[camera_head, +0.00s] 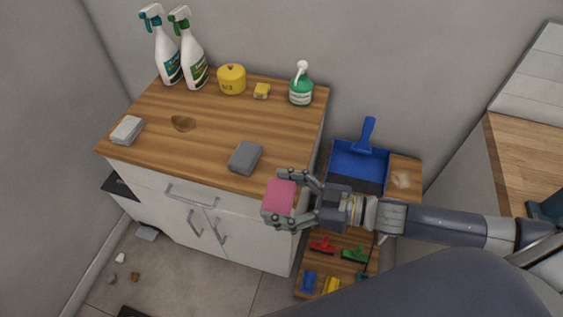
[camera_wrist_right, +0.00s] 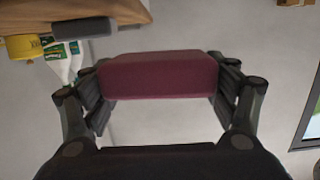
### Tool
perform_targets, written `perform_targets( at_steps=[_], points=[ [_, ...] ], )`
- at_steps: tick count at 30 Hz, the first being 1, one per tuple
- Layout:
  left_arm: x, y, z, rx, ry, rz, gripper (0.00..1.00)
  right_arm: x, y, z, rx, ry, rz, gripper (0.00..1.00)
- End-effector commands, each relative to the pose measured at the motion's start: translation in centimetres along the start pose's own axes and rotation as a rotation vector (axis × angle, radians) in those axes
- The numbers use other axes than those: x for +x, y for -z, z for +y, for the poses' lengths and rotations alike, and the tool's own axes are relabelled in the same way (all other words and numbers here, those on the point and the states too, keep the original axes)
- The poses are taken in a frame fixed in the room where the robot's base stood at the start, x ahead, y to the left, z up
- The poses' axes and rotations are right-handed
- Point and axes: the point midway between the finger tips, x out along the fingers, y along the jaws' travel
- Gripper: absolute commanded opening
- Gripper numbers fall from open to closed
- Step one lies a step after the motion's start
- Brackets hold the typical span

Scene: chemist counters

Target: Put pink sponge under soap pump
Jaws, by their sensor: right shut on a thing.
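The pink sponge (camera_head: 279,198) is held between the fingers of my right gripper (camera_head: 293,201), in front of the counter's front right edge in the head view. It also shows as a dark pink block (camera_wrist_right: 158,75) between both fingers of my right gripper (camera_wrist_right: 160,85) in the right wrist view. The soap pump (camera_head: 301,86) is a green and white bottle with a white pump head, upright at the back right corner of the wooden counter (camera_head: 215,135). My left gripper is not in view.
A grey sponge (camera_head: 245,157) and a white sponge (camera_head: 127,130) lie on the counter. A brown stain (camera_head: 182,123), two spray bottles (camera_head: 190,55), a yellow container (camera_head: 231,79) and a small yellow block (camera_head: 262,91) are there too. A blue dustpan (camera_head: 359,160) stands right of the counter.

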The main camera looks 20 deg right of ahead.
Motion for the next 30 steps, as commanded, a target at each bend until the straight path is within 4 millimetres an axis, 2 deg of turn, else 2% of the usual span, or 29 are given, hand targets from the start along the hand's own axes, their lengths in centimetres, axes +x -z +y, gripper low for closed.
perform_targets(
  at_steps=[1,15,23,26,30],
  points=[
    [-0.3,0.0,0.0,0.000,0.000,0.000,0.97,0.3,0.1,1.1,-0.004,-0.003,0.000,0.67],
    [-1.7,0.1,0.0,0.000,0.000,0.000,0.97,2.6,-0.3,9.3,-0.001,-0.002,0.001,0.67],
    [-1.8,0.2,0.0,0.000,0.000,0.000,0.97,3.0,-0.6,11.0,0.000,-0.001,0.000,0.67],
    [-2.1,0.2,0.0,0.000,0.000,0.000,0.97,3.4,-0.5,12.2,0.000,-0.002,0.001,0.67],
    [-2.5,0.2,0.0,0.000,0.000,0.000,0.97,3.7,-2.8,12.2,0.007,-0.001,-0.003,0.67]
  ],
)
